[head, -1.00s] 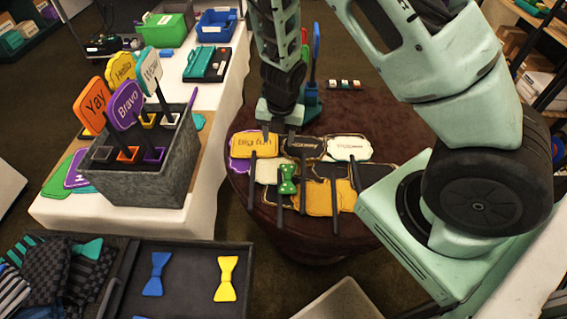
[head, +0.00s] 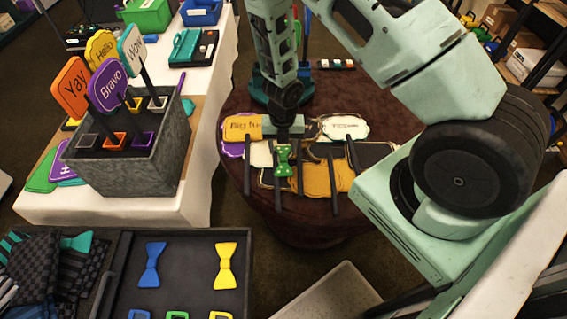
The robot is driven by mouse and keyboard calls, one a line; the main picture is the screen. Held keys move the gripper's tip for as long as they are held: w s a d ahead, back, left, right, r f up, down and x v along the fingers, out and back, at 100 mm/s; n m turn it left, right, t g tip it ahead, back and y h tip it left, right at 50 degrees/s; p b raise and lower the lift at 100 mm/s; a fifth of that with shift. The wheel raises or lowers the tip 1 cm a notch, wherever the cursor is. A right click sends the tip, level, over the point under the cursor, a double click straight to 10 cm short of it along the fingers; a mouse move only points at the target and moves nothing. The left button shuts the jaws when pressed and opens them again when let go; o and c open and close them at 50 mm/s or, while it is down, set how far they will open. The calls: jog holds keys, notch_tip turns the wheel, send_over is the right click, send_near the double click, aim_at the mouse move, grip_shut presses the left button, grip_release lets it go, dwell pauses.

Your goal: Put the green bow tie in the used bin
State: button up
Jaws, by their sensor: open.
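The green bow tie (head: 283,161) lies among paddle signs on the dark round table, on or beside a paddle's dark handle. My gripper (head: 284,142) points down just beyond the bow tie in the picture, close to it. It is open, with nothing seen between its fingers. Whether it touches the bow tie or the signs cannot be told. No bin in view has a readable "used" label. A pale grey, open-looking container (head: 335,291) shows in part at the bottom edge.
Paddle signs, including a yellow one (head: 243,128), crowd the round table (head: 240,100). A grey holder (head: 130,170) with upright signs stands on the white table. A dark tray (head: 190,262) holds blue and yellow bow ties. Green (head: 147,17) and blue (head: 200,13) bins stand behind.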

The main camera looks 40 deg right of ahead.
aim_at(284, 158)
jog(key=f, duration=0.1)
jog(key=f+b, duration=0.1)
jog(key=f, duration=0.1)
jog(key=f+b, duration=0.1)
jog(key=f, duration=0.1)
jog(key=shift+w+d+f, duration=0.1)
jog(key=shift+w+d, duration=0.1)
jog(key=shift+d, duration=0.05)
grip_shut()
